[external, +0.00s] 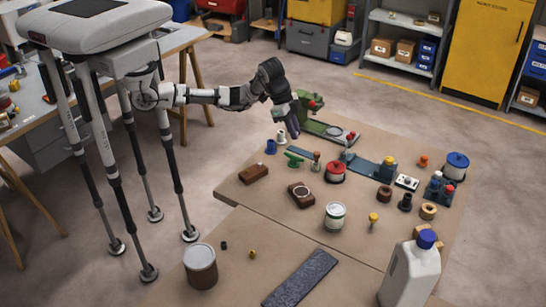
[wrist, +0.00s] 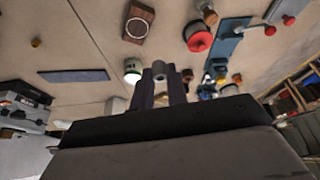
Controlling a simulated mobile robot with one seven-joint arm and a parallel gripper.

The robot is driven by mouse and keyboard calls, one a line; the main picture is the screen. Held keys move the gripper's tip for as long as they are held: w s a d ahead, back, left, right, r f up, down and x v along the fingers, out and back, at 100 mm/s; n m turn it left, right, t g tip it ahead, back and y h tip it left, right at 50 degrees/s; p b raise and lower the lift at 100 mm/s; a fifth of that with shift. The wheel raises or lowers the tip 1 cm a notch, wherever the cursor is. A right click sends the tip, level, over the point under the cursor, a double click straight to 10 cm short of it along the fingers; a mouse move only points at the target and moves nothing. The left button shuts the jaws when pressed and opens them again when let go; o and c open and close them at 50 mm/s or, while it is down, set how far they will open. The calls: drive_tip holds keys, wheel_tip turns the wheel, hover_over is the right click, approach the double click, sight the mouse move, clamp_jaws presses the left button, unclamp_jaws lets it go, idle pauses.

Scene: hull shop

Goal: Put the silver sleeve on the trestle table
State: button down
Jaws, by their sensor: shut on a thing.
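My gripper (external: 292,132) hangs at the end of my outstretched arm, over the far left part of the plywood worktop (external: 232,188). In the wrist view my gripper (wrist: 161,88) has its two dark fingers shut on a small grey cylinder, the silver sleeve (wrist: 159,69), whose end shows between the fingertips. In the external view I cannot clearly make the sleeve out at the fingertips.
Bare floor lies between the worktop and the trestle table.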

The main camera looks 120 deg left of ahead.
drive_tip(key=d+m+h, duration=0.1)
drive_tip(key=d+m, duration=0.2)
drive_tip(key=d, duration=1.2)
drive_tip(key=m+h+p, duration=0.1)
drive_tip(key=m, duration=0.1)
hover_over(244, 234)
drive_tip(key=s, duration=0.1)
drive_tip(key=f+p, duration=0.1)
drive_tip(key=f, duration=0.9)
drive_tip(key=f+p, duration=0.1)
drive_tip(key=f, duration=0.9)
drive_tip(key=shift+s+a+p, duration=0.15)
drive_tip(key=shift+a+p, duration=0.05)
drive_tip(key=shift+p, duration=0.1)
drive_tip(key=shift+f, duration=0.15)
drive_tip(key=c, duration=1.4)
unclamp_jaws()
drive_tip(key=b+v, duration=0.2)
drive_tip(key=v, duration=1)
drive_tip(key=shift+r, duration=0.2)
